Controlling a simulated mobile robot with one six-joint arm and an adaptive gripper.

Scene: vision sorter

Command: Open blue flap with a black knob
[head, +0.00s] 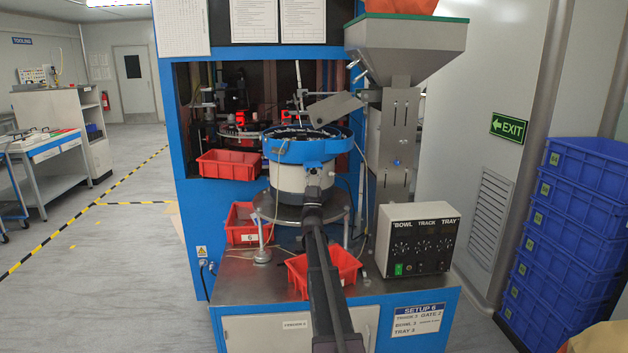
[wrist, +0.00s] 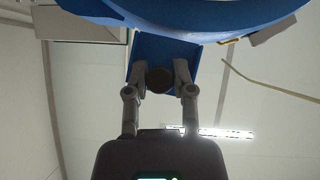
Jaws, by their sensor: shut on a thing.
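The blue flap (wrist: 166,48) shows in the wrist view as a flat blue panel just below the curved blue bowl rim. Its round, dark knob (wrist: 159,80) stands out from it. My gripper (wrist: 160,72) has one finger on each side of the knob and is shut on it. In the head view my gripper (head: 313,182) reaches the front of the round feeder bowl (head: 285,153) with its blue rim. There my arm and gripper hide the knob, and I cannot tell the flap's exact angle.
A grey hopper (head: 405,50) and its chute stand right of the bowl. A control box (head: 418,240) stands at right. Blue crates (head: 570,220) are stacked far right.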

